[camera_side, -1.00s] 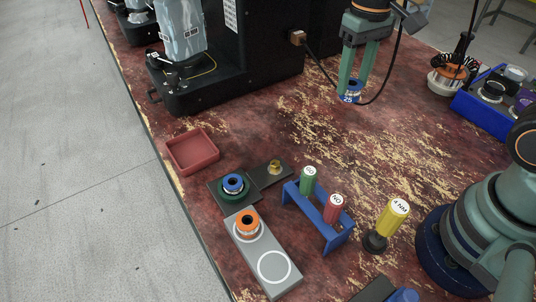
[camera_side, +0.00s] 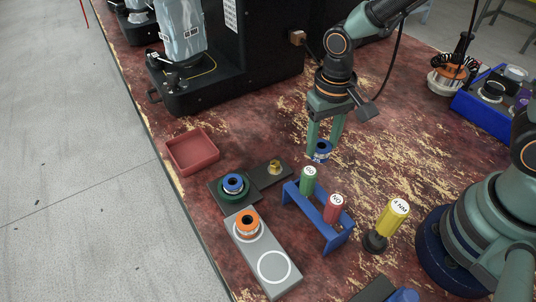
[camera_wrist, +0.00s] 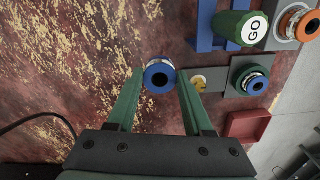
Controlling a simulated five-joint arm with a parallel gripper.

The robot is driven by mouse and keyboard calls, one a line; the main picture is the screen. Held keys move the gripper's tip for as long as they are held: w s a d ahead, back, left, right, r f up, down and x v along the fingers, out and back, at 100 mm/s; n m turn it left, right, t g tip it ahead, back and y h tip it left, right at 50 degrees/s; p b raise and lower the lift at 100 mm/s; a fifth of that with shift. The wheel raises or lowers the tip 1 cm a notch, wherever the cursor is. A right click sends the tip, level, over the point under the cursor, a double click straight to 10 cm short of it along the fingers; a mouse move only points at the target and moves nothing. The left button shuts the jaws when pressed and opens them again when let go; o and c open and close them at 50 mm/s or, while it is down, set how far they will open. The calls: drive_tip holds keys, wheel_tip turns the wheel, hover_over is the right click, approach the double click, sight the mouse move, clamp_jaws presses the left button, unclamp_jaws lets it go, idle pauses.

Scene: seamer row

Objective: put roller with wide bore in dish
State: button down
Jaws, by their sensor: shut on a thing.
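My gripper (camera_side: 322,146) is shut on a blue roller (camera_side: 321,155) and holds it above the bench. In the wrist view the held roller (camera_wrist: 158,66) sits between the green fingertips, its dark round bore facing the camera. Another blue-topped roller (camera_side: 233,181) sits on a green base on a dark plate. An orange roller (camera_side: 246,217) stands in one ring of a grey plate. The red square dish (camera_side: 193,160) is empty, to the left of my gripper; it also shows in the wrist view (camera_wrist: 248,125). I cannot tell surely which bore is widest.
A blue rack (camera_side: 327,232) with green and red handled tools stands just in front of my gripper, a yellow-handled tool (camera_side: 391,217) beside it. A brass piece (camera_side: 274,167) sits on a dark plate toward the dish. A black machine (camera_side: 215,80) stands behind.

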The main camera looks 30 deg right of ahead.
sight(319, 162)
drive_tip(key=shift+f, duration=3.15)
drive_tip(key=shift+f, duration=0.1)
drive_tip(key=shift+c, duration=1.5)
unclamp_jaws()
wheel_tip(319, 162, up, 12)
drive_tip(key=shift+f, duration=0.2)
drive_tip(key=shift+d+r, duration=0.2)
drive_tip(key=shift+r, duration=0.35)
drive_tip(key=s+d+r+n+t, duration=0.2)
drive_tip(key=d+r+t, duration=0.3)
drive_tip(key=d+r, duration=0.5)
drive_tip(key=shift+s+d+r+t, duration=0.2)
drive_tip(key=shift+d+r+t, duration=0.1)
drive_tip(key=shift+d, duration=0.3)
